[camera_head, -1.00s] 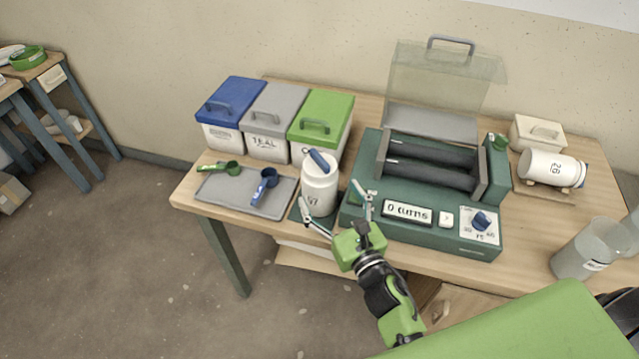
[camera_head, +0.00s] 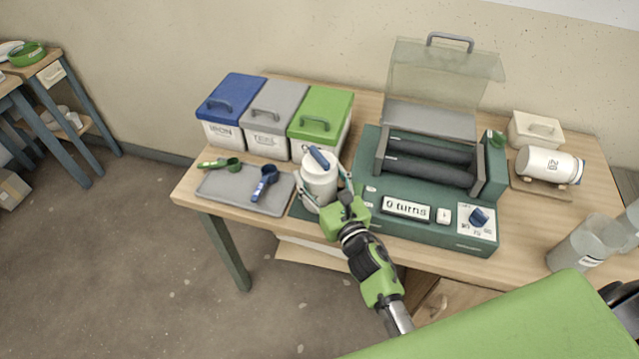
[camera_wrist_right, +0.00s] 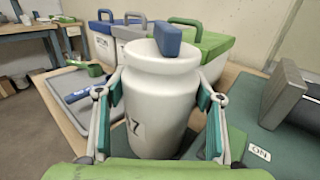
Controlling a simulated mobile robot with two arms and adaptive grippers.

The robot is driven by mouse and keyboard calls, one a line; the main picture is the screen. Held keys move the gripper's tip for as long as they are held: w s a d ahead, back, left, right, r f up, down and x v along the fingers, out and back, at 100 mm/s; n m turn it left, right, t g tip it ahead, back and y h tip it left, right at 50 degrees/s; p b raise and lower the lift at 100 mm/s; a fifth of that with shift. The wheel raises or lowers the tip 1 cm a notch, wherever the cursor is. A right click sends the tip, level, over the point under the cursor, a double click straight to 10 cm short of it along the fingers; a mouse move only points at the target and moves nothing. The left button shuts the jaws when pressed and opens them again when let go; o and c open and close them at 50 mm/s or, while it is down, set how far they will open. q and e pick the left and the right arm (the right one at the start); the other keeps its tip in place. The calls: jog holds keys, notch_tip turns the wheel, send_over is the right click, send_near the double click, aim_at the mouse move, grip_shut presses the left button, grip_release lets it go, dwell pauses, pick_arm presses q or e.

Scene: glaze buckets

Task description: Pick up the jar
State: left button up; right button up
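The jar (camera_head: 318,185) is white with a blue bar-shaped handle on its lid and a dark number on its side. It stands upright at the table's front, left of the green roller machine. In the right wrist view the jar (camera_wrist_right: 160,110) fills the middle. My right gripper (camera_head: 325,190) is around it, one finger on each side. In the right wrist view its pads (camera_wrist_right: 162,105) are very close to the jar's sides, with a small gap showing low on the right; the fingers look open. My left gripper is not in view.
Blue (camera_head: 229,100), grey (camera_head: 272,110) and green-lidded (camera_head: 321,115) bins stand behind the jar. A grey tray (camera_head: 225,192) with scoops lies left. The roller machine (camera_head: 410,230) is close on the right. Another white jar (camera_head: 545,164) lies on its side far right.

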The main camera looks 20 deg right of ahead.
aim_at(319, 165)
jog(key=shift+w+r, duration=0.15)
jog(key=shift+r, duration=0.05)
jog(key=shift+c, duration=1.1)
jog(key=shift+r, duration=0.4)
notch_tip(319, 165, up, 2)
jog(key=shift+r, duration=0.1)
jog(key=s+a+r+p, duration=0.2)
jog(key=s+r+p, duration=0.1)
jog(key=s+r, duration=0.3)
jog(key=s+a+r+p, duration=0.3)
jog(key=s+r, duration=0.4)
jog(key=r, duration=0.3)
jog(key=shift+p, duration=0.8)
jog(key=shift+s+f, duration=0.1)
